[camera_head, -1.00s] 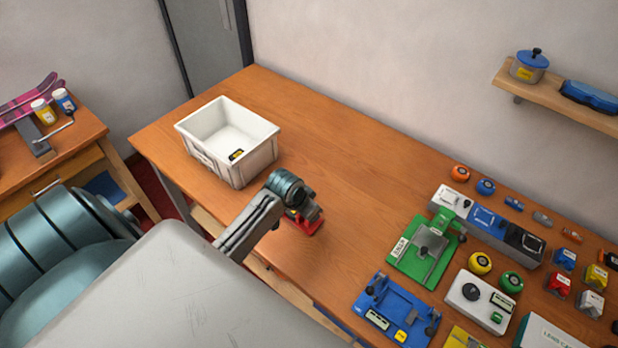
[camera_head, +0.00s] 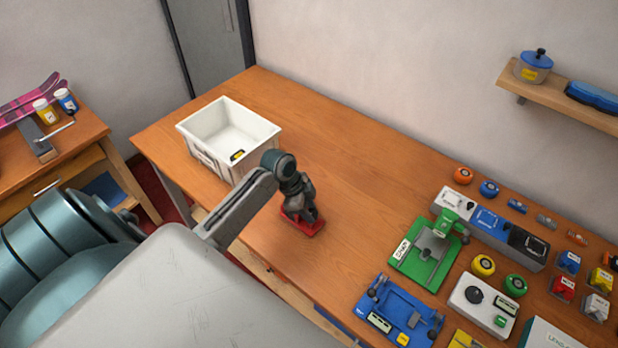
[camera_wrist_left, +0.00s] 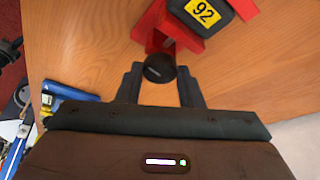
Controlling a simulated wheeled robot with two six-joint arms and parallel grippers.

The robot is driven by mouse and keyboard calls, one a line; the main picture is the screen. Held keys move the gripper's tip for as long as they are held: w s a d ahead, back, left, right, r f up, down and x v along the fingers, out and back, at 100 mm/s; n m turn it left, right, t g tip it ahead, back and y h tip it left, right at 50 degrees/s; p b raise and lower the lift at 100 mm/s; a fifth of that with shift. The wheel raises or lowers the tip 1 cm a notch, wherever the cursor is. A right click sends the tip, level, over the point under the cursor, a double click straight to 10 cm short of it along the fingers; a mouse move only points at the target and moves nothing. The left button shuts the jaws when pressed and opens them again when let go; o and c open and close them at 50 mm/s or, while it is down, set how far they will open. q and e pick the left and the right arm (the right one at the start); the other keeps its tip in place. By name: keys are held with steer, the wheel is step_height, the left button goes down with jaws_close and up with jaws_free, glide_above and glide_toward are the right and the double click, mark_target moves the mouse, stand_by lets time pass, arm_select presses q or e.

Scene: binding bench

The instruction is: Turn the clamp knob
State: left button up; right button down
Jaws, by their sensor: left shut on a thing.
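A red clamp (camera_head: 304,228) stands on the bench near its front edge, partly hidden by my left arm. In the left wrist view its red frame (camera_wrist_left: 150,28) holds a dark block with a yellow "92" label (camera_wrist_left: 202,12). The round black clamp knob (camera_wrist_left: 158,69) faces my left gripper (camera_wrist_left: 160,80) and lies between its two fingers. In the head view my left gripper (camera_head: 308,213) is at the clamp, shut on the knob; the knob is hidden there. My right gripper is not in view.
A white bin (camera_head: 258,158) with a small yellow-labelled item stands behind my left arm. To the right are a green fixture (camera_head: 408,262), a blue fixture (camera_head: 413,322), a grey control box (camera_head: 470,312) and several small parts. The bench middle is clear.

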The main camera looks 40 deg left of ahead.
arm_select(q)
steer(key=shift+m+g, duration=0.3)
steer(key=shift+m, duration=0.6)
steer(key=o, duration=1)
steer(key=shift+a, duration=0.1)
steer(key=shift+c, duration=0.2)
steer(key=shift+a+r+b, duration=0.25)
steer(key=shift+r+b, duration=0.2)
steer(key=shift+b, duration=0.1)
steer(key=b+v, duration=0.3)
steer(key=v, duration=0.6)
steer(key=shift+a+r, duration=0.15)
steer(key=shift+r, duration=0.2)
steer(key=shift+f, duration=0.1)
